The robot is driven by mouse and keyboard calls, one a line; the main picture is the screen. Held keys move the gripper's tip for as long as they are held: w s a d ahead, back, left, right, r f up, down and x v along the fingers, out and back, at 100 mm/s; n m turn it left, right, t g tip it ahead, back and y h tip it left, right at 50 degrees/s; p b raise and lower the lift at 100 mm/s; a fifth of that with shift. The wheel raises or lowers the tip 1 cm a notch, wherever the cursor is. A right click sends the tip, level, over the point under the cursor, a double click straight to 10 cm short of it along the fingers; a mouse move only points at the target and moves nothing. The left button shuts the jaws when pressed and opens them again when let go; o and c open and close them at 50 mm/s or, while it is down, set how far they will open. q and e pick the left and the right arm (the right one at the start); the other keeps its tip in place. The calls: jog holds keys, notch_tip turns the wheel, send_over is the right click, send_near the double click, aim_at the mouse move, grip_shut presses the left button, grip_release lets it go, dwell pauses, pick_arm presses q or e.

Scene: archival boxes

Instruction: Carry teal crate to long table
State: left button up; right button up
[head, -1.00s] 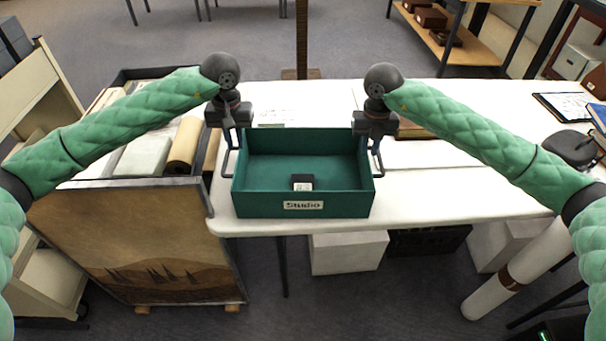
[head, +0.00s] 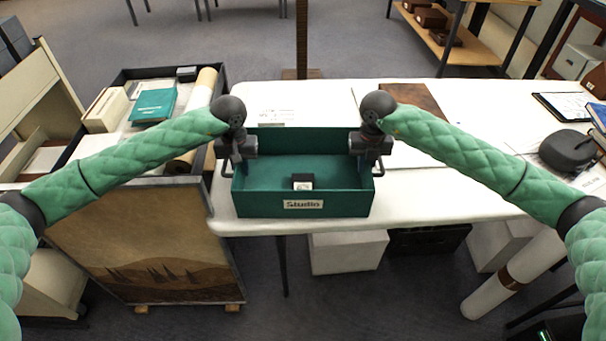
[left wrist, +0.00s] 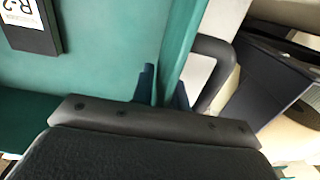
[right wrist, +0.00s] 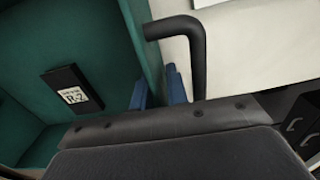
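The teal crate (head: 262,203), open-topped with a "Studio" label, sits level at the near left edge of the long white table (head: 440,205). A small dark box with a white label (head: 302,181) lies inside. My left gripper (left wrist: 163,90) has a blue finger on each side of the crate's left wall and looks closed on it. My right gripper (right wrist: 157,92) pinches the right wall the same way. A black bar handle shows outside each wall, in the left wrist view (left wrist: 222,52) and the right wrist view (right wrist: 196,58). The fingertips are hidden in the head view.
At left stands a dark-rimmed bin (head: 215,92) with a teal book (head: 153,104) and rolls, a landscape picture (head: 150,245) on its front. White boxes (head: 347,252) stand below.

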pick_arm(q)
grip_shut()
pick_arm(e)
grip_shut()
pick_arm(q)
jog(key=shift+r, duration=0.1)
dwell(1.1)
